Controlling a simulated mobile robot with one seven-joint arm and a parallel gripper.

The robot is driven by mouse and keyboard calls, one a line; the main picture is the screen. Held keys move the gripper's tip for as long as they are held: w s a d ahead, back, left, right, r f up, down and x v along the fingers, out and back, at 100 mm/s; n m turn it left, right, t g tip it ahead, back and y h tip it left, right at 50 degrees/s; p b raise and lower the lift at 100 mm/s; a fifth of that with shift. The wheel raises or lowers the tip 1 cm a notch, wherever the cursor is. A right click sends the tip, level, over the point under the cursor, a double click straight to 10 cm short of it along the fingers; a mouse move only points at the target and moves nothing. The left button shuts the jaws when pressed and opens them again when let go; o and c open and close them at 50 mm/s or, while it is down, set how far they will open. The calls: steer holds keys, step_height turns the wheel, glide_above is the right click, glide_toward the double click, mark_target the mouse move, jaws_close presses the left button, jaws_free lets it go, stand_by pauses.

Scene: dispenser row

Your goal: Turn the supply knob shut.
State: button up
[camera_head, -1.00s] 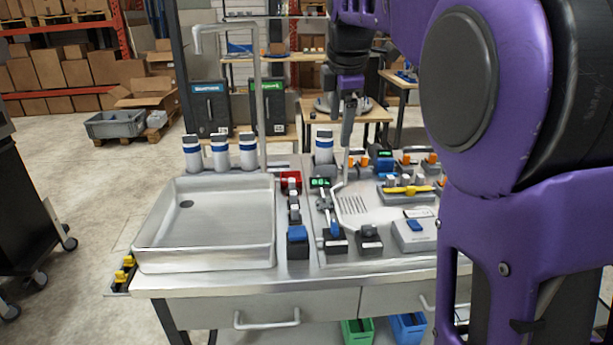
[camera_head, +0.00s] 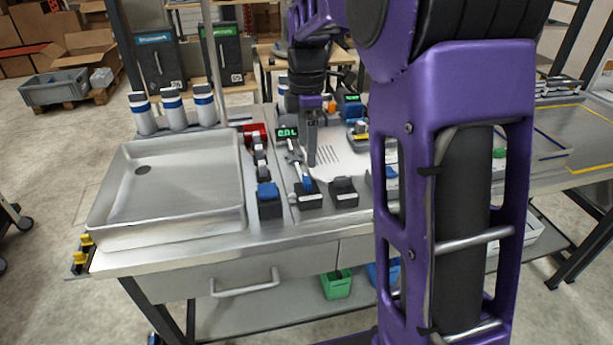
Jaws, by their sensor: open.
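I cannot tell for certain which control is the supply knob. A black block with a blue top (camera_head: 268,198) stands at the front of the narrow strip right of the sink. To its right is a black block with a small blue knob (camera_head: 307,184) and a grey lever. A dark block with a grey top (camera_head: 343,189) is next to that. My gripper (camera_head: 311,162) points down over the pale slotted tray, behind and above the blue-knob block. It is open, seen nearly edge-on, with nothing visible in it. My arm hides the right part of the bench.
A steel sink (camera_head: 180,228) fills the bench's left side, with several white-and-blue bottles (camera_head: 173,108) behind it. A green-lit display (camera_head: 287,133) and a red block (camera_head: 255,133) stand behind the controls. A green bin (camera_head: 336,284) is below.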

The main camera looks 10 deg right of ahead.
mark_target(307, 178)
step_height(307, 178, down, 8)
steer(key=shift+r+b, duration=0.1)
steer(key=shift+b, duration=0.4)
steer(key=shift+c, duration=0.3)
jaws_close()
